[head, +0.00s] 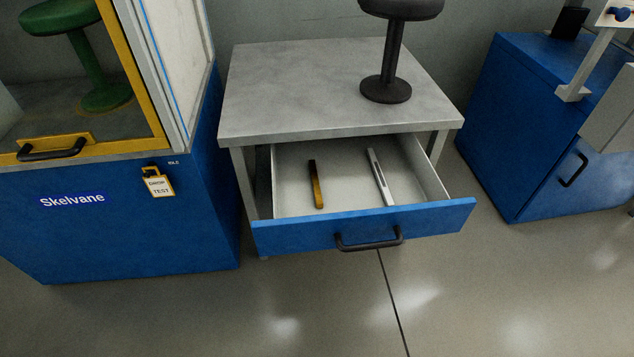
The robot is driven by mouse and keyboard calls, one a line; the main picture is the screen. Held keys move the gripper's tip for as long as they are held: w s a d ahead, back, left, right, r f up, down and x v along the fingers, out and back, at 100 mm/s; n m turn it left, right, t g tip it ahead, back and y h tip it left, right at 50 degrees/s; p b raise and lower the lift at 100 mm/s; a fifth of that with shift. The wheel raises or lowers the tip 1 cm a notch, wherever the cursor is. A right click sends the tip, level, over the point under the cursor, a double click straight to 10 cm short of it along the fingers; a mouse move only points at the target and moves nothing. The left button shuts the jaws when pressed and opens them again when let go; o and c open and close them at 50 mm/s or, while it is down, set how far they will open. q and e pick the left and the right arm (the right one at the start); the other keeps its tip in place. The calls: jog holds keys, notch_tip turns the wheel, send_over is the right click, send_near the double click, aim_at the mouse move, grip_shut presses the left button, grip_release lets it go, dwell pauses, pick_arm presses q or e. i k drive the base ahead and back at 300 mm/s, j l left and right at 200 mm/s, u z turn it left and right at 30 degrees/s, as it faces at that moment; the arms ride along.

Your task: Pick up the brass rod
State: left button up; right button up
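The brass rod (316,184) is a short golden-brown bar. It lies in the open drawer (345,205) of the grey-topped table, left of the middle, pointing roughly front to back. A silver-grey bar (380,177) with a dark mark near its far end lies apart from it on the right side of the drawer. Neither of my grippers shows in the head view.
The drawer has a blue front with a black handle (369,240). A black stool (386,89) stands on the tabletop (290,85). A blue cabinet with a yellow-framed window (130,220) is at left, another blue cabinet (515,130) at right. The floor in front is clear.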

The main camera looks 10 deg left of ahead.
aim_at(316, 184)
jog(key=i+l+u, duration=0.15)
jog(key=l, duration=0.2)
jog(key=i+l+u, duration=0.15)
jog(key=l, duration=0.25)
jog(key=i+l+u, duration=0.1)
jog(key=l, duration=0.3)
jog(key=i+l+u, duration=0.15)
jog(key=l, duration=0.25)
jog(key=l+u, duration=0.25)
jog(key=u, duration=0.25)
jog(key=j+z, duration=0.2)
jog(key=z, duration=0.3)
